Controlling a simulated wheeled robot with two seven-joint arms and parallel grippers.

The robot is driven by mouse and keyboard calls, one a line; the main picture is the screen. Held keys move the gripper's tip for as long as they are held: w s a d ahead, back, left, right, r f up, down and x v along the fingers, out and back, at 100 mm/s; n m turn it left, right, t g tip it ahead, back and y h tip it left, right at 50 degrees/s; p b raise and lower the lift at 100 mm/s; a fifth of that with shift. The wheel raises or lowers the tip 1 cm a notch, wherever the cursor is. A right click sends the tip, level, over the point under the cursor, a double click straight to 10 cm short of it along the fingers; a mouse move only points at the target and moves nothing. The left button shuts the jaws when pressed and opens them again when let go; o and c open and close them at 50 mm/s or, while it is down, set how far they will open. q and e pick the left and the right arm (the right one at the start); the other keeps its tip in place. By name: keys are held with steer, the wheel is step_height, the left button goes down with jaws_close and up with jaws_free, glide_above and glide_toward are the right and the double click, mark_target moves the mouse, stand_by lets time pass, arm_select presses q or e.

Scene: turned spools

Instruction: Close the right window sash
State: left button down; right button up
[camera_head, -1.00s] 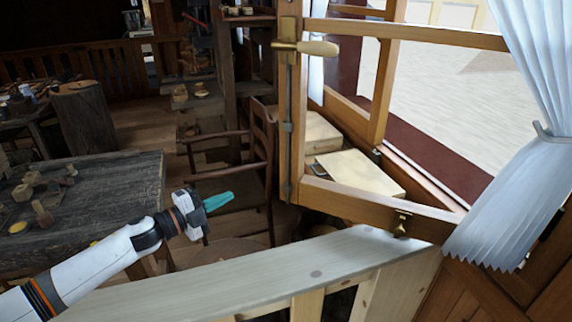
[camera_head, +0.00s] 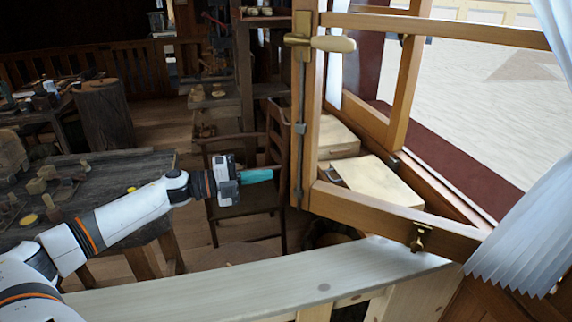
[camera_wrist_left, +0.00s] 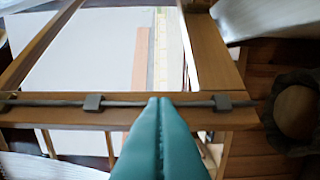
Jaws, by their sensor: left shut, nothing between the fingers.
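The right window sash (camera_head: 308,120) stands swung open into the room, a wooden frame with glass and a brass handle (camera_head: 322,43) high on its free edge. A small brass catch (camera_head: 420,238) sits on its bottom rail. My left gripper (camera_head: 268,175) has teal fingers pressed together and empty. It points at the sash's free edge, just left of it. In the left wrist view the teal fingertips (camera_wrist_left: 160,101) lie over the sash's edge rail and metal rod (camera_wrist_left: 60,102); I cannot tell if they touch. My right gripper is not in view.
A pale wooden rail (camera_head: 250,282) runs across the front below the sash. A wooden chair (camera_head: 277,150) stands behind my left gripper. A dark workbench (camera_head: 110,200) with small wooden pieces is at left. A pale curtain (camera_head: 540,225) hangs at right.

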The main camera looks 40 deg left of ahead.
mark_target(302, 163)
arm_select(q)
steer(key=w+p, duration=0.1)
steer(key=w, duration=0.1)
steer(key=w+d+p, duration=0.1)
steer(key=w, duration=0.1)
steer(key=w+d, duration=0.1)
steer(key=w, duration=0.2)
steer(key=shift+d+p, duration=0.15)
steer(key=shift+p, duration=0.25)
steer(key=shift+w, duration=0.1)
